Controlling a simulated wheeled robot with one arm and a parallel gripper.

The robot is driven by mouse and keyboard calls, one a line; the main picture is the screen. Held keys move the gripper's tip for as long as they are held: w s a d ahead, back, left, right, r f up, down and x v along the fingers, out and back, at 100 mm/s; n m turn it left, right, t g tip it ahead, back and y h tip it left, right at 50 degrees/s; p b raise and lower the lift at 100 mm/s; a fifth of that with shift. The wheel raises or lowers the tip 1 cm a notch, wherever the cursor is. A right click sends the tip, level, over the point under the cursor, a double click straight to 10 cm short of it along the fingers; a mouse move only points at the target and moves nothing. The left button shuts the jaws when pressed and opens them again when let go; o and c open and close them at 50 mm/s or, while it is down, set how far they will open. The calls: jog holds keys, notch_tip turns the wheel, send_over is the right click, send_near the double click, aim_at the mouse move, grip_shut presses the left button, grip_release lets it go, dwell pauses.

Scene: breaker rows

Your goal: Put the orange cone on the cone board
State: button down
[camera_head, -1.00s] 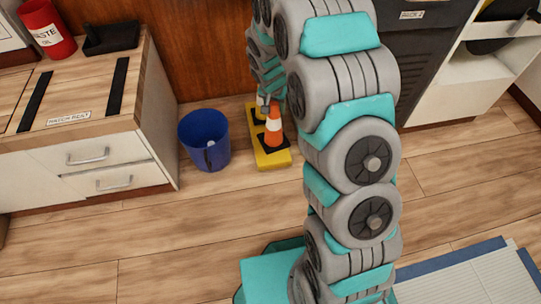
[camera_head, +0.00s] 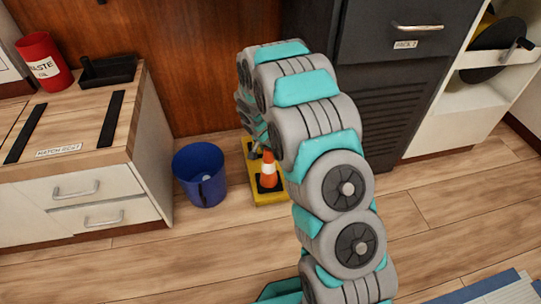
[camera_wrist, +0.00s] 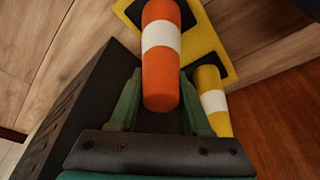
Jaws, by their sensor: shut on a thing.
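The yellow cone board (camera_head: 263,199) with black squares lies on the floor. In the wrist view, my gripper (camera_wrist: 160,103) is shut on the orange cone (camera_wrist: 161,52), with its two green fingers on either side of the cone's tip. A yellow cone (camera_wrist: 212,98) with a white band stands on the cone board (camera_wrist: 210,35) beside it. Whether the orange cone's base touches the board is unclear.
A blue bin (camera_head: 201,176) stands just left of the board. A wooden counter with drawers (camera_head: 90,190) is further left. A wooden panel (camera_head: 190,60) rises behind, and a dark cabinet (camera_head: 370,110) stands to the right. The wooden floor in front is open.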

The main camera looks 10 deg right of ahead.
jog(key=shift+f, duration=0.4)
jog(key=shift+c, duration=1.8)
grip_release()
